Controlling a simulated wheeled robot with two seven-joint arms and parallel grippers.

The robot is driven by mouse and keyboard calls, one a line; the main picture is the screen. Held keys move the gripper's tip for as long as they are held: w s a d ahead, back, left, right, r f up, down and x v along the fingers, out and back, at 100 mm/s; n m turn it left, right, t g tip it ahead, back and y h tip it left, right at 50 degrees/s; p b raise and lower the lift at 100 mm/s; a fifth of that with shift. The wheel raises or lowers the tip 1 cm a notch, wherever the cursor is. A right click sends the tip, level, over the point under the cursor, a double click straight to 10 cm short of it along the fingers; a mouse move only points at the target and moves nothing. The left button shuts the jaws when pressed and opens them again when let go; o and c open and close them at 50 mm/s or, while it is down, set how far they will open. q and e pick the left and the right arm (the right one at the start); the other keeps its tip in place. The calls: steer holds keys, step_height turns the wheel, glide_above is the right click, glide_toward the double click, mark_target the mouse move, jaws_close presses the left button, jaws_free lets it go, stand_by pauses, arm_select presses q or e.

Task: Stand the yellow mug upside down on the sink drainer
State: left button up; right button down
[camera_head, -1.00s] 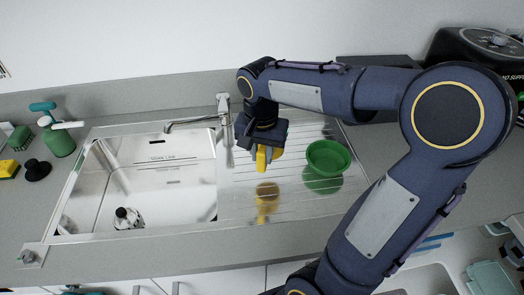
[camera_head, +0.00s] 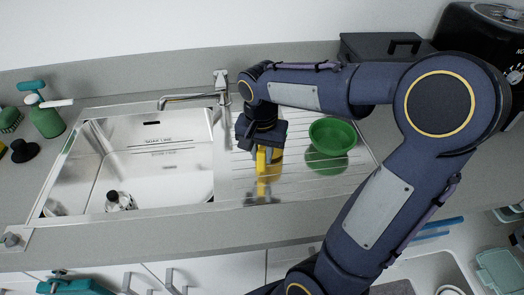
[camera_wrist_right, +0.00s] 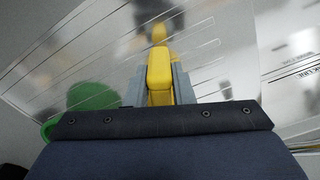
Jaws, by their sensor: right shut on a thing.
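The yellow mug (camera_head: 262,163) is held by my right gripper (camera_head: 260,148) over the sink drainer (camera_head: 312,188), the ribbed steel area right of the basin. In the right wrist view, the grey fingers of my right gripper (camera_wrist_right: 159,84) are shut on a yellow part of the mug (camera_wrist_right: 159,72). The arm and gripper hide most of the mug, so which way its mouth faces is unclear. Its yellow reflection shows close below it, and I cannot tell whether it touches the drainer. My left gripper is not in view.
A green bowl (camera_head: 333,134) stands on the drainer, just right of the mug. The tap (camera_head: 195,99) rises behind and left of the gripper. The front of the drainer is clear.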

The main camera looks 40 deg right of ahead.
steer(key=shift+f+b, duration=0.55)
steer(key=shift+f, duration=0.1)
stand_by(0.4)
steer(key=c, duration=1.2)
jaws_free()
steer(key=shift+o, duration=0.2)
step_height(320, 180, up, 8)
steer(key=shift+s+a+f+p, duration=0.1)
steer(key=shift+a+p, duration=0.05)
steer(key=shift+p, duration=0.15)
steer(key=s+a+f+n+t+y, duration=0.1)
steer(key=s+a+n, duration=0.2)
steer(key=s, duration=0.1)
steer(key=s+a+f+n+t+y, duration=0.1)
steer(key=s+a+f+n+t, duration=0.1)
steer(key=s, duration=0.3)
steer(key=s+a+f+n+t+y, duration=0.2)
steer(key=s+a+n, duration=0.1)
steer(key=s+a, duration=0.1)
steer(key=shift+s+f+n, duration=0.1)
steer(key=shift+s+n, duration=0.2)
